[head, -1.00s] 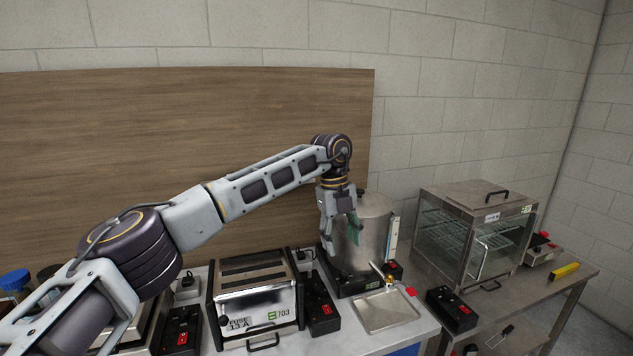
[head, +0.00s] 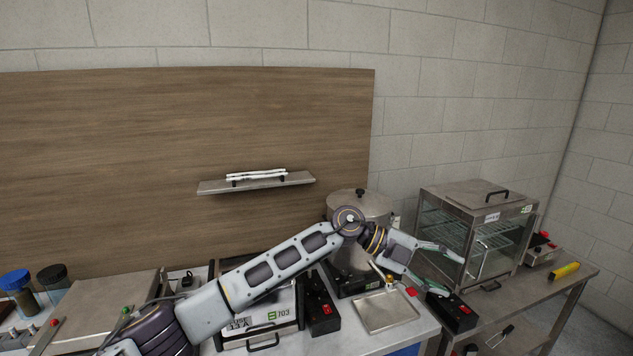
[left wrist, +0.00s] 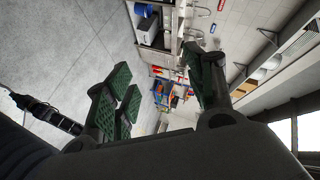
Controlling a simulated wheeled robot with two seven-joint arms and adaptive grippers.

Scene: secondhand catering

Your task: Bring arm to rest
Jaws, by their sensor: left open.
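My left gripper (head: 452,274) is open and empty in the head view. It is held out to the right, in front of the steel pot and the glass-fronted cabinet. Its arm (head: 290,262) comes in from the lower left and crosses in front of the toaster. In the left wrist view the green-padded fingers (left wrist: 165,92) stand wide apart with nothing between them, with floor and distant shelving beyond. My right gripper is not in view.
A steel pot (head: 360,206) stands behind my wrist. A toaster (head: 272,312), black switch boxes (head: 322,312) and a metal tray (head: 386,312) are on the counter. A glass-fronted cabinet (head: 470,235) stands on the right table. A shelf (head: 256,184) is on the wooden panel.

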